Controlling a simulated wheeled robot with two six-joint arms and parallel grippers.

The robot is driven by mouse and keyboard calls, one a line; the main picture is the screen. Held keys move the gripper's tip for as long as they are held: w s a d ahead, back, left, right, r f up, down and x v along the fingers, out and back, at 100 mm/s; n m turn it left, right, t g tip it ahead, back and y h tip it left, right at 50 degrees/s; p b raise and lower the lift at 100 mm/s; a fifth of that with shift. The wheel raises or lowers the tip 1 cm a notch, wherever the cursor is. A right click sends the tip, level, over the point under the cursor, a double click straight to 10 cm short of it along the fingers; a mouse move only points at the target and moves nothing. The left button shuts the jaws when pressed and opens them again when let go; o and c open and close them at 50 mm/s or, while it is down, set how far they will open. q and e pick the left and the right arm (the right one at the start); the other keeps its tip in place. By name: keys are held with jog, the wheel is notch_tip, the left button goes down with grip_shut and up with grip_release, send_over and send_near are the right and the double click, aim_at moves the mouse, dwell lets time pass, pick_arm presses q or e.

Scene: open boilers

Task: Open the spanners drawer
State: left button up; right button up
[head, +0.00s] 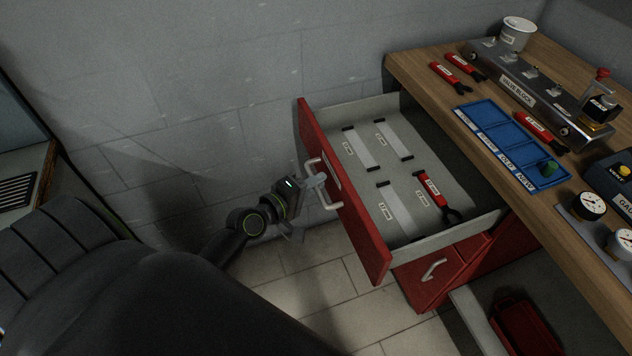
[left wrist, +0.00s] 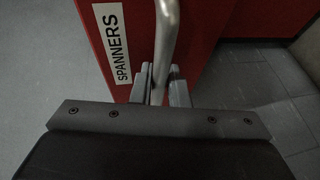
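The spanners drawer (head: 340,190) has a red front and stands pulled far out of the bench. Its grey inside shows several labelled slots and one red-handled spanner (head: 431,190). In the left wrist view the red front (left wrist: 220,30) bears a "SPANNERS" label (left wrist: 112,42). My left gripper (head: 314,181) is at the metal handle (head: 329,199) on that front. In the left wrist view the fingers (left wrist: 162,88) stand on both sides of the handle bar (left wrist: 166,40) and look closed on it. My right gripper is not in view.
The wooden bench top (head: 420,72) holds a blue tray (head: 510,145), a valve block (head: 520,90), several red-handled spanners and gauges (head: 588,206). Below is another red drawer (head: 445,272) and a dark red box (head: 527,325). A grey wall (head: 200,80) stands behind; tiled floor lies left of the drawer.

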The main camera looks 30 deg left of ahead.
pick_arm(q)
jog(key=o, duration=0.3)
jog(key=shift+o, duration=0.2)
jog(key=b+v, duration=0.3)
jog(key=v, duration=1.4)
jog(key=shift+s+b, duration=0.2)
jog(key=shift+b, duration=0.1)
